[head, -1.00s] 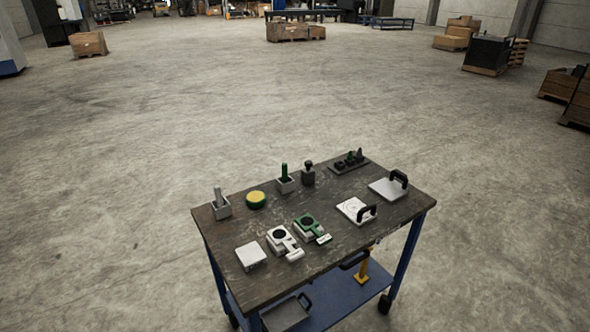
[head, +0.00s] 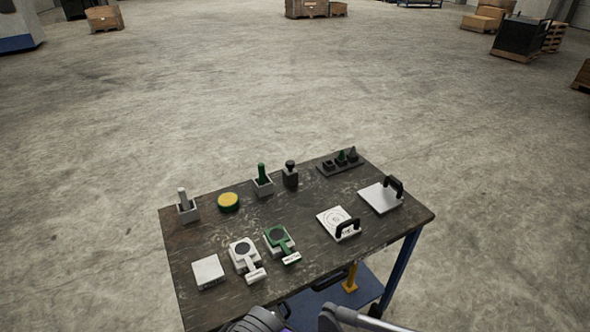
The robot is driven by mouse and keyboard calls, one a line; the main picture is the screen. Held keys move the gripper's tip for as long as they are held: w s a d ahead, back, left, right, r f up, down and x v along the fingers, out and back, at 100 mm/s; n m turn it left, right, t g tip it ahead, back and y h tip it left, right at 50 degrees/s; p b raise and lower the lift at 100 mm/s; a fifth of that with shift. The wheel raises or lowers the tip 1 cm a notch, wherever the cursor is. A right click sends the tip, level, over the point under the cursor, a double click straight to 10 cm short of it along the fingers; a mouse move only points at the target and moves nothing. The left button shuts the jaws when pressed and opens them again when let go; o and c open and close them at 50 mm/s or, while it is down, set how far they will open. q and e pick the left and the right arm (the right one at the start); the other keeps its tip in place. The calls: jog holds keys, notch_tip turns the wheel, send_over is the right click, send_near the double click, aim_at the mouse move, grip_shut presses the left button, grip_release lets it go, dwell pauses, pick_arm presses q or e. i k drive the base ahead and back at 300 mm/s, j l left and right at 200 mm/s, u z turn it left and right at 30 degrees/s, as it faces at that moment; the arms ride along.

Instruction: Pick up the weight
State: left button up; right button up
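A small black block with a round knob on top (head: 290,178), which looks like the weight, stands upright near the back edge of the dark worktop. It is just right of a grey box holding a green-handled piece (head: 263,185). Nothing touches it. Parts of my own arms show at the bottom edge of the head view, below the table's near side. Neither gripper's fingers can be seen.
The table (head: 320,262) also holds a box with a grey rod (head: 187,211), a yellow-green round pad (head: 228,202), a rack of dark pieces (head: 341,164), two handled plates (head: 382,198) (head: 336,222), a white block (head: 208,271), and white (head: 244,254) and green (head: 279,242) fixtures. Open floor surrounds it.

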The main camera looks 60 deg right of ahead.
aim_at(290, 175)
jog(key=k+l, duration=0.1)
jog(key=l, duration=0.95)
jog(key=i+l, duration=0.1)
jog(key=l, duration=0.35)
jog(key=i+l, duration=0.1)
jog(key=l, duration=0.35)
